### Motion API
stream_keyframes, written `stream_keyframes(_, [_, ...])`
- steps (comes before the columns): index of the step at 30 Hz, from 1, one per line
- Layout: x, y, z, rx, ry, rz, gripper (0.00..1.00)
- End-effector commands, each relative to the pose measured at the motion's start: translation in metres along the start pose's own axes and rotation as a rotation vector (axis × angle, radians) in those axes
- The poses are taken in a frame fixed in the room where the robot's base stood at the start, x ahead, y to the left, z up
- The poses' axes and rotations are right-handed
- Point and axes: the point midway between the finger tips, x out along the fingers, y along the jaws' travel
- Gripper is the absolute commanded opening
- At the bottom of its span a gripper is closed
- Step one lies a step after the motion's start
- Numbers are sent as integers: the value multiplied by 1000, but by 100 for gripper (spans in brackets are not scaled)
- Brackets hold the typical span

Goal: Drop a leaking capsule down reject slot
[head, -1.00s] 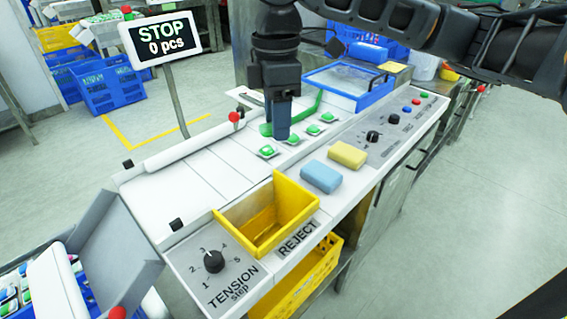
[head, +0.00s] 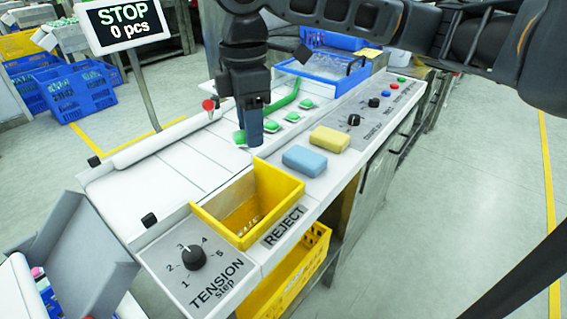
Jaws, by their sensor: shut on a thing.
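My gripper (head: 256,138) points down over the white worktop, its dark fingers shut on the nearest green-and-white capsule (head: 240,137). That capsule is partly hidden by the fingers, and I cannot tell whether it is clear of the worktop. Other green capsules (head: 270,126) (head: 291,117) (head: 306,104) lie in a row behind and to the right. The reject opening (head: 290,190) is a yellow open-topped box set into the worktop, in front of my gripper, with a REJECT label beside it. No leak can be made out at this size.
A blue sponge (head: 304,160) and a yellow sponge (head: 329,139) lie right of the row. A TENSION knob (head: 194,257) is front left. A sign reading STOP 0 pcs (head: 123,22) stands left. A blue-framed tray (head: 325,68) is behind.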

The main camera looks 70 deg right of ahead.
Motion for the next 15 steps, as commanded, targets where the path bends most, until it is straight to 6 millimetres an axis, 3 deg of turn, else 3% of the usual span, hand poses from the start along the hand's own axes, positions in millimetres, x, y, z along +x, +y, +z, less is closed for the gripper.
stream_keyframes(3, [-1, 0, 0, 0, 0, 0, 15])
stream_keyframes(4, [-1, 0, 0, 0, 0, 0, 44])
stream_keyframes(13, [-1, 0, 0, 0, 0, 0, 73])
stream_keyframes(15, [-1, 0, 0, 0, 1, 0, 73])
